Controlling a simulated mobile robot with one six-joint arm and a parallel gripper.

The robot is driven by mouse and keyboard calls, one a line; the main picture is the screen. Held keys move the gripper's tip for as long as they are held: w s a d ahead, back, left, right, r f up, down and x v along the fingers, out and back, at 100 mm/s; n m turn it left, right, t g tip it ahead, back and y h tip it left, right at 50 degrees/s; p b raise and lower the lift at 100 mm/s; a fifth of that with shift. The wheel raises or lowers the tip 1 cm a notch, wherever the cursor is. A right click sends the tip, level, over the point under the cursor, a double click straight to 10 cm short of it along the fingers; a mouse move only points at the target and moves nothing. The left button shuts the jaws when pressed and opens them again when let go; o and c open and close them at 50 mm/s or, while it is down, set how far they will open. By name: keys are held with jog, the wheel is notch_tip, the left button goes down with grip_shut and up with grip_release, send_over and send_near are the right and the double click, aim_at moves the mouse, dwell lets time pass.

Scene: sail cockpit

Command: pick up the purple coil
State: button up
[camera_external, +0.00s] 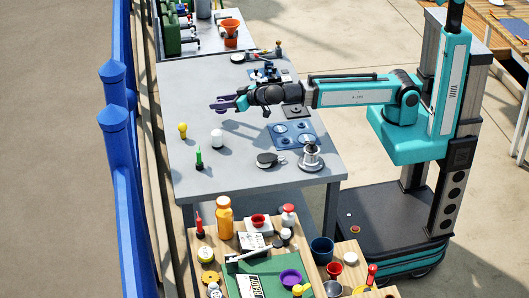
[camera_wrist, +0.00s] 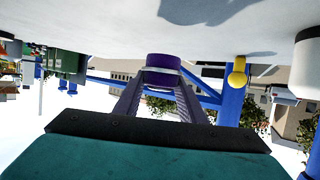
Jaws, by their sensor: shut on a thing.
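The purple coil (camera_wrist: 163,61) is between the fingertips of my gripper (camera_wrist: 162,78) in the wrist view, where the picture is upside down. My gripper is shut on it. In the external view my gripper (camera_external: 222,104) reaches left over the grey table, with the small purple coil (camera_external: 220,105) at its tip. The arm is level and the coil appears held above the tabletop. The fingers hide part of the coil.
On the grey table (camera_external: 185,85) stand a yellow bulb-shaped thing (camera_external: 183,129), a white rounded thing (camera_external: 217,138) and a green-topped bottle (camera_external: 198,157). A blue plate (camera_external: 292,136) lies right of them. A blue fence (camera_external: 113,118) runs along the left.

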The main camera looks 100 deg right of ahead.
jog(key=shift+s+a+f+b, duration=0.15)
jog(key=shift+s+b, duration=0.4)
jog(key=shift+b, duration=1.5)
jog(key=s+b, duration=0.1)
jog(key=b, duration=0.2)
jog(key=s+b, duration=0.1)
jog(key=b, duration=0.3)
jog(key=s+b, duration=0.1)
jog(key=b, duration=0.3)
jog(key=shift+s+a, duration=0.3)
jog(key=shift+s, duration=0.1)
jog(key=s+b, duration=0.1)
jog(key=b, duration=0.1)
jog(key=s+r+b, duration=0.1)
jog(key=b, duration=0.1)
jog(key=shift+s+a, duration=0.2)
jog(key=shift+s, duration=0.05)
